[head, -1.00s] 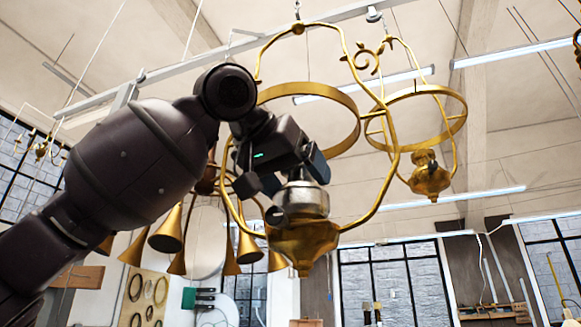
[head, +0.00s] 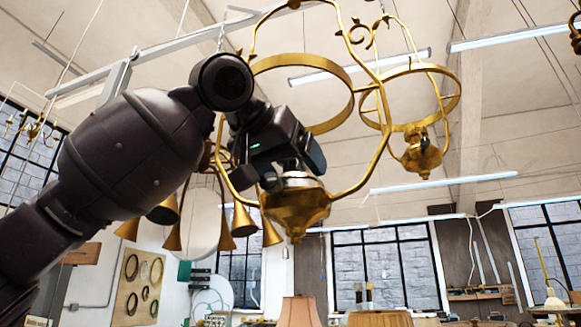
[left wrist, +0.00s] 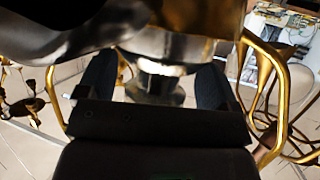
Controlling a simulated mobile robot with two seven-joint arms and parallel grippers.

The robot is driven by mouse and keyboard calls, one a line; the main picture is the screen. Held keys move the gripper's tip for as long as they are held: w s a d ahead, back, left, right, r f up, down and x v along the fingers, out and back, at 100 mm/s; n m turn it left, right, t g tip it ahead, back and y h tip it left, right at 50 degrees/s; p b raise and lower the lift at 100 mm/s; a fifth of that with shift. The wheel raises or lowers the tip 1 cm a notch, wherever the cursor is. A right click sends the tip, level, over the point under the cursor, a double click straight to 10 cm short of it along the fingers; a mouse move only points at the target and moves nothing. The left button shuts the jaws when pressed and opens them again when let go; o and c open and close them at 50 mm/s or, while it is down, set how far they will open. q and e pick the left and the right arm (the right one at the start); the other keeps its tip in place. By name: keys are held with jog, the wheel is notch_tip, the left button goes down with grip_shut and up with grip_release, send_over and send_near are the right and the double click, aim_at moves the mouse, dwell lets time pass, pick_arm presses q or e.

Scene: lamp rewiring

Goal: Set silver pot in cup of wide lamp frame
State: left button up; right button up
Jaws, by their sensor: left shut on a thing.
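The near hanging brass lamp frame (head: 379,150) has a wide ring and, at its bottom, a brass cup (head: 295,208) with a pointed underside. My left gripper (head: 303,172) is inside the frame, just above the cup, shut on the silver pot (head: 297,181). Only a thin silver band of the pot shows above the cup's rim in the head view; the rest is hidden in the cup and behind the gripper. The left wrist view shows the pot's silver neck (left wrist: 158,86) between the two dark fingers, with brass close to its body. My right gripper is out of view.
A second hanging brass frame (head: 460,95) with a brass pot (head: 421,155) in it is just right. Brass horns (head: 241,221) hang behind the cup. Lampshades (head: 299,311) stand low in front. Free air lies below the cup.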

pick_arm(q)
jog(key=shift+f, duration=0.2)
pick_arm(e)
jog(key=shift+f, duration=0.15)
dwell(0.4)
pick_arm(q)
jog(key=o, duration=0.9)
jog(key=shift+b+v, duration=0.95)
jog(key=shift+v, duration=4.45)
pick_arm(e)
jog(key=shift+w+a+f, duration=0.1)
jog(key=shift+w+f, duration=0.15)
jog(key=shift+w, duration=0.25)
